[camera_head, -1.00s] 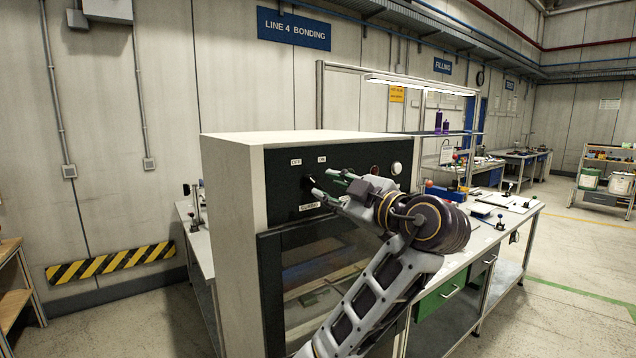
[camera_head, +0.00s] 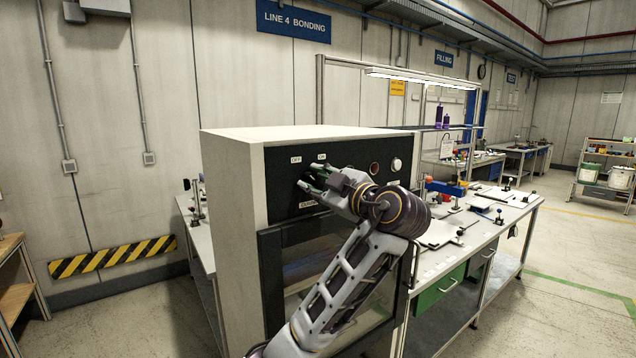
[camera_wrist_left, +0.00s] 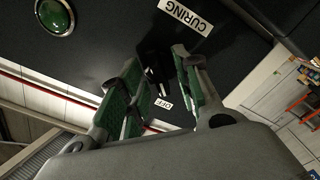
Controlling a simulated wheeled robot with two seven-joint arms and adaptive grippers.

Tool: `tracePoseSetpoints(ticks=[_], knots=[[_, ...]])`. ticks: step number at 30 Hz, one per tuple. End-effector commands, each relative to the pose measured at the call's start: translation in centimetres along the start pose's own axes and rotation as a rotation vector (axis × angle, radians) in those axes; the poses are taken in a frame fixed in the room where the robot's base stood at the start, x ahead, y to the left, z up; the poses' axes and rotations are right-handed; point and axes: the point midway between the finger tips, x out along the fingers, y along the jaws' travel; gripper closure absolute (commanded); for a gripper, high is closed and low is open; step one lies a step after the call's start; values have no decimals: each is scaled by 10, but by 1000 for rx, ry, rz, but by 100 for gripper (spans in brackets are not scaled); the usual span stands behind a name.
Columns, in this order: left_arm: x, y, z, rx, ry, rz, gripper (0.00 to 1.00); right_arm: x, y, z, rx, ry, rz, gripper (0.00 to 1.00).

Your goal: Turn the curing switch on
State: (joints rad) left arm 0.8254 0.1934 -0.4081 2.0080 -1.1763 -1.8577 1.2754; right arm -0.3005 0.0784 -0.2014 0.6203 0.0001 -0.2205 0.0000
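The dark control panel (camera_head: 283,160) on the front of the pale cabinet carries OFF and ON labels and a partly covered CURING label (camera_head: 308,203). My right gripper is not in view.
A red lamp (camera_head: 374,168) and a white round fitting (camera_head: 397,165) are on the panel's right. A green round lamp (camera_wrist_left: 55,16) shows in the left wrist view. A cluttered workbench (camera_head: 440,255) stands right of the cabinet. Floor at left is free.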

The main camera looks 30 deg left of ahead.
Motion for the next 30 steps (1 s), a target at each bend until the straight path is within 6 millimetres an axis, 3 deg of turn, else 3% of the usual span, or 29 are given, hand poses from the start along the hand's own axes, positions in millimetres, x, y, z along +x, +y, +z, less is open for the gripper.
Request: tracePoseSetpoints(ticks=[1, 7, 20, 30], knots=[[0, 0, 0, 0, 0, 0, 75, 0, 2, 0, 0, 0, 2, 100], [0, 0, 0, 0, 0, 0, 100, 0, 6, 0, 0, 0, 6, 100], [0, 0, 1, 23, -1, -1, 100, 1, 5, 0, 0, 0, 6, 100], [0, 0, 2, 143, -2, -2, 100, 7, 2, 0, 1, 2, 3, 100]])
